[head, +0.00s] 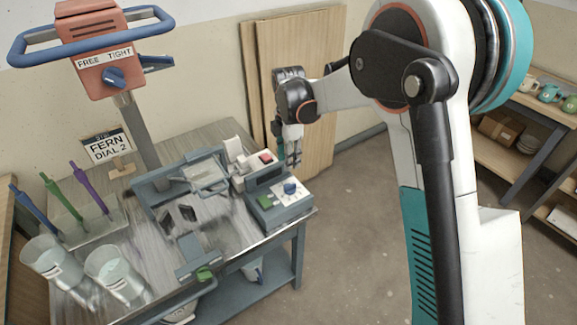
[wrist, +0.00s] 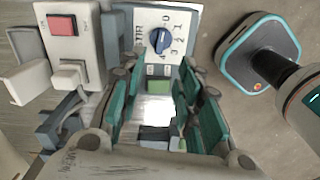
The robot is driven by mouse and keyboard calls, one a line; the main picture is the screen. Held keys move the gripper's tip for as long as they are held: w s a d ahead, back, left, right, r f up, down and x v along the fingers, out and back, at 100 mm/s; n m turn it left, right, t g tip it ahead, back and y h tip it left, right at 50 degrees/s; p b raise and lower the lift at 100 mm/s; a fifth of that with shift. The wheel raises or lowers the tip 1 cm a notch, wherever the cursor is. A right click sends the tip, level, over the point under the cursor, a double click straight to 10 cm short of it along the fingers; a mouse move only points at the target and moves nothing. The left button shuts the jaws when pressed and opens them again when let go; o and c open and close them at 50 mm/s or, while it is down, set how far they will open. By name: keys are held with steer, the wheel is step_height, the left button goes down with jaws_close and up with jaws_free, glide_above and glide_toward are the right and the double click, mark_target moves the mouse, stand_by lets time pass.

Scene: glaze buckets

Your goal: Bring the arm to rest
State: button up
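My arm reaches from the right in the head view, its wrist hanging down. My gripper (head: 291,160) points down near the back right corner of the table (head: 222,130), by the control box (head: 268,185). In the wrist view my gripper (wrist: 160,95) has its teal-padded fingers apart, with nothing held between them. The blue dial (head: 290,187) on the control box also shows in the wrist view (wrist: 160,39), beyond the fingertips. Whether the gripper touches anything is not clear.
Clear buckets (head: 115,272), coloured sticks (head: 88,196), a FERN DIAL 2 sign (head: 107,147) and a red-headed post (head: 108,58) stand left. Boards (head: 300,80) lean behind. Shelves (head: 520,140) stand right; floor (head: 345,235) between is clear.

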steer(key=shift+r, duration=0.25)
stand_by(0.3)
steer(key=s+d+r+m+t, duration=0.3)
steer(key=s+d+r+m, duration=0.85)
steer(key=s+r, duration=0.35)
steer(key=s+d+m+t, duration=0.2)
steer(key=s+d+m, duration=0.2)
steer(key=s, duration=0.4)
steer(key=s+d+m+t, duration=0.2)
steer(key=s+d+m, duration=0.2)
steer(key=s+m, duration=0.3)
steer(key=shift+s+d, duration=0.3)
steer(key=shift+s, duration=0.15)
steer(key=shift+f+m, duration=0.1)
steer(key=shift+m, duration=0.15)
